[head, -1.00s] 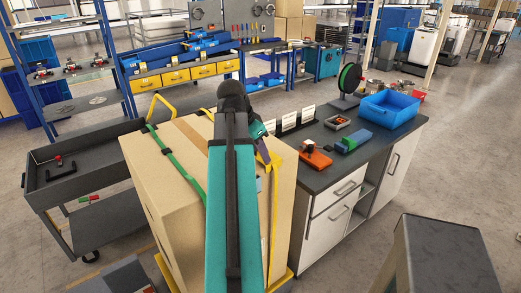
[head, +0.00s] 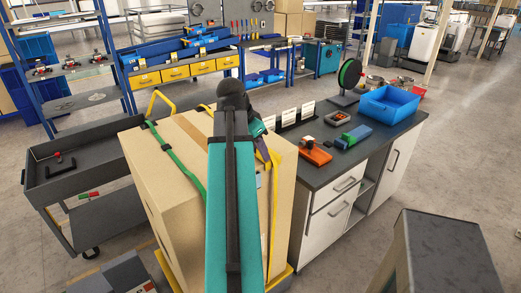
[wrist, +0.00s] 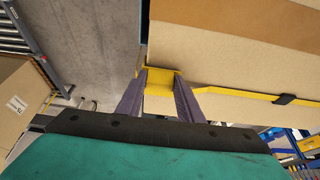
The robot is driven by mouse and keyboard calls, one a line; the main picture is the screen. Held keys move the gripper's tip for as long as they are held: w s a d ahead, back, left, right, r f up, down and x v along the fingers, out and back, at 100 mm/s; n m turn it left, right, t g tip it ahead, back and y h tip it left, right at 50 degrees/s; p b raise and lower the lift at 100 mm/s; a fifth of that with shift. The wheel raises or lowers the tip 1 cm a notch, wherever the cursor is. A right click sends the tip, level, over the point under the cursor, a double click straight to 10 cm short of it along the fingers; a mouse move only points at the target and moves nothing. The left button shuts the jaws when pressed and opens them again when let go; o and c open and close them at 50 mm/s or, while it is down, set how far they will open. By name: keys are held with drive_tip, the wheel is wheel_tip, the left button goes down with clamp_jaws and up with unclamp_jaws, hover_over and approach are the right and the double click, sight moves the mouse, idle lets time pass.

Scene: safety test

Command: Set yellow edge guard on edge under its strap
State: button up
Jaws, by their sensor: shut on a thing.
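The yellow edge guard (wrist: 160,84) is between the two purple-grey fingers of my gripper (wrist: 161,76) in the wrist view. My gripper is shut on it, at an edge of the large cardboard carton (wrist: 230,62). A yellow strap (wrist: 240,94) runs from beside the guard to the right across the carton, with a dark buckle on it. I cannot tell whether the guard lies under the strap. In the head view my gripper (head: 264,150) is at the carton's right upper edge, beside the yellow strap, and my arm hides much of it.
A green strap (head: 172,152) crosses the carton's left part. A dark cart (head: 75,175) stands to the left. The workbench (head: 335,165) on the right holds an orange tool (head: 315,156), a green and blue block and a blue bin (head: 389,105). Floor is open at far right.

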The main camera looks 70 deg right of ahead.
drive_tip(key=shift+w, duration=0.1)
idle(0.5)
drive_tip(key=o, duration=1.4)
drive_tip(key=shift+o, duration=0.2)
drive_tip(key=shift+r+p, duration=0.15)
drive_tip(key=shift+p, duration=0.15)
wheel_tip(320, 180, up, 7)
drive_tip(key=p, duration=0.5)
